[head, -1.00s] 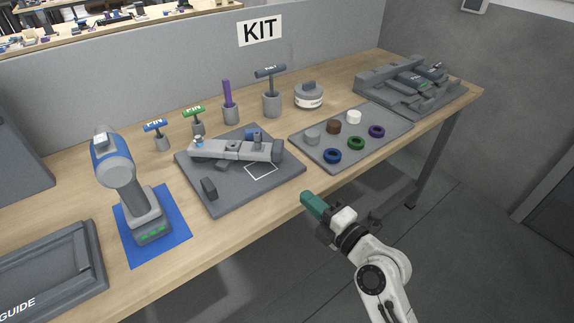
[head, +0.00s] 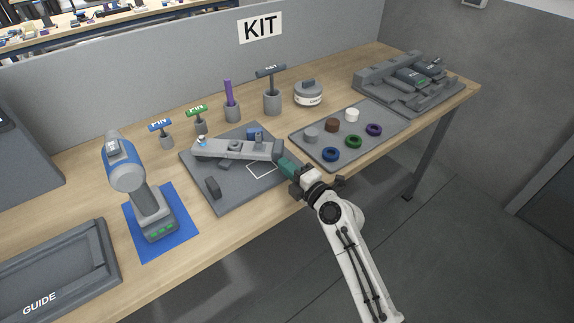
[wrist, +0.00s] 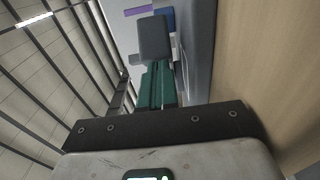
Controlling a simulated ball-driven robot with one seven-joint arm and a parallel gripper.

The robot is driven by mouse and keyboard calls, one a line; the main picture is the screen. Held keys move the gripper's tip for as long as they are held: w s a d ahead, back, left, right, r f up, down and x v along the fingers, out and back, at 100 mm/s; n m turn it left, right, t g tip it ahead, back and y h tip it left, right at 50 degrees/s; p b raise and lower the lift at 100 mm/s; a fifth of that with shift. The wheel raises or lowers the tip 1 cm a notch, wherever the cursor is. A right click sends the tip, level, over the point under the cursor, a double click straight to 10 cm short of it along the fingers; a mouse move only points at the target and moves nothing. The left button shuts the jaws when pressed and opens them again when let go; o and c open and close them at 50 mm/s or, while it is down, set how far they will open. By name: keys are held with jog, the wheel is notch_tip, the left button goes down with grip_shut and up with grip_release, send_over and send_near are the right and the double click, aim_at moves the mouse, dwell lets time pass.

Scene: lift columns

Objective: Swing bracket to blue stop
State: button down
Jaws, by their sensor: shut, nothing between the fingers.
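The bracket (head: 235,148) is a light grey arm lying across a dark grey base plate (head: 232,190), with a pivot at its left and a dark end block (head: 279,150) at its right. The blue stop (head: 254,134) stands on the plate just behind the bracket, near its right part. My gripper (head: 284,164) has green fingers, shut and empty, at the plate's right edge close to the end block. In the wrist view the green fingers (wrist: 158,84) point at the dark block (wrist: 154,38), with blue (wrist: 164,16) beyond. I cannot tell whether they touch it.
A dark stop block (head: 212,187) and a white outlined square lie on the plate. A tray (head: 345,158) with rings and caps is to the right. A drill (head: 133,180) on a blue mat stands left. Pin holders and a T-handled tool (head: 271,90) stand behind.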

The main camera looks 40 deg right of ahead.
aim_at(292, 159)
jog(key=shift+d+f, duration=0.1)
jog(key=b, duration=0.2)
jog(key=shift+w+d+f+b, duration=0.2)
jog(key=shift+w+d+b, duration=0.2)
jog(key=d+b, duration=0.1)
jog(key=w+b, duration=0.1)
jog(key=b, duration=0.1)
jog(key=shift+w+d, duration=0.15)
jog(key=shift+d, duration=0.2)
jog(key=w+d+b, duration=0.2)
jog(key=b, duration=0.3)
jog(key=shift+w+d+b, duration=0.1)
jog(key=shift+b, duration=0.2)
jog(key=shift+w+d+r+b, duration=0.2)
jog(key=shift+w+d+b, duration=0.05)
jog(key=shift+b, duration=0.2)
jog(key=shift+r, duration=0.15)
